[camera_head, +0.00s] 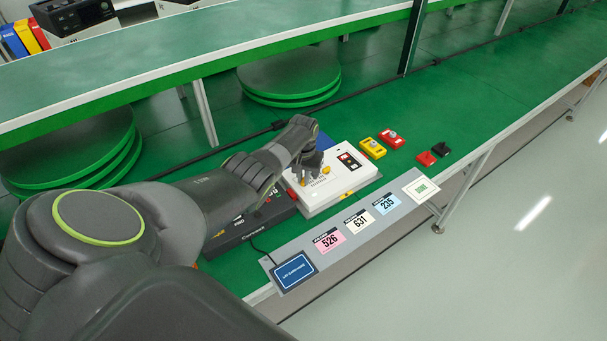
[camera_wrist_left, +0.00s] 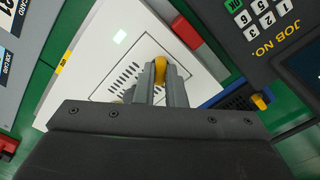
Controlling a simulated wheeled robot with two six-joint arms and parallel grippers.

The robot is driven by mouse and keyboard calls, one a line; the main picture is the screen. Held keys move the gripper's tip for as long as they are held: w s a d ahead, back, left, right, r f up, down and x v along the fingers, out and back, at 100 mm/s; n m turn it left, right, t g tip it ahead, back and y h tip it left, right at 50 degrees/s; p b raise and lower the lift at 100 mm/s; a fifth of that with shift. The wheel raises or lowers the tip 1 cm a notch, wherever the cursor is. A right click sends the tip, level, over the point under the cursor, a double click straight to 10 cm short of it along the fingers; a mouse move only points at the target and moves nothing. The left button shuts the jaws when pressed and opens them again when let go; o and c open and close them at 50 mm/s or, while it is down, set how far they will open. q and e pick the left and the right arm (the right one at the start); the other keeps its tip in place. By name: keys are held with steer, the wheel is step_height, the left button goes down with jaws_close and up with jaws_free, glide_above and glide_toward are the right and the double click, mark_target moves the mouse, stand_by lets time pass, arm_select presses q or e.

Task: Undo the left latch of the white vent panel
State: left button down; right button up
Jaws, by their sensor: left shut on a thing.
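The white vent panel, with rows of dark slots, is part of the white box (camera_head: 335,192) on the green conveyor. In the left wrist view the panel (camera_wrist_left: 125,78) lies below my left gripper, partly hidden by its fingers. My left gripper (camera_head: 309,170) is over the box's left part in the head view. In the left wrist view its fingers (camera_wrist_left: 162,85) are shut on a yellow-orange latch (camera_wrist_left: 160,68) at the panel. The lower part of the latch is hidden between the fingers. My right gripper is in neither view.
A black keypad device (camera_wrist_left: 265,30) stands beside the white box, left of it in the head view. Number cards (camera_head: 358,221) line the conveyor's front edge. Green belt beyond the blocks is clear.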

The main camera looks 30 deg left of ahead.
arm_select(q)
steer(key=n+p, duration=0.1)
steer(key=n, duration=0.3)
steer(key=shift+n, duration=0.3)
steer(key=shift+n+p, duration=0.3)
steer(key=shift+n, duration=2.2)
steer(key=c, duration=1.5)
jaws_free()
step_height(320, 180, up, 7)
steer(key=p, duration=0.4)
steer(key=shift+f, duration=0.15)
step_height(320, 180, up, 11)
steer(key=shift+f, duration=0.15)
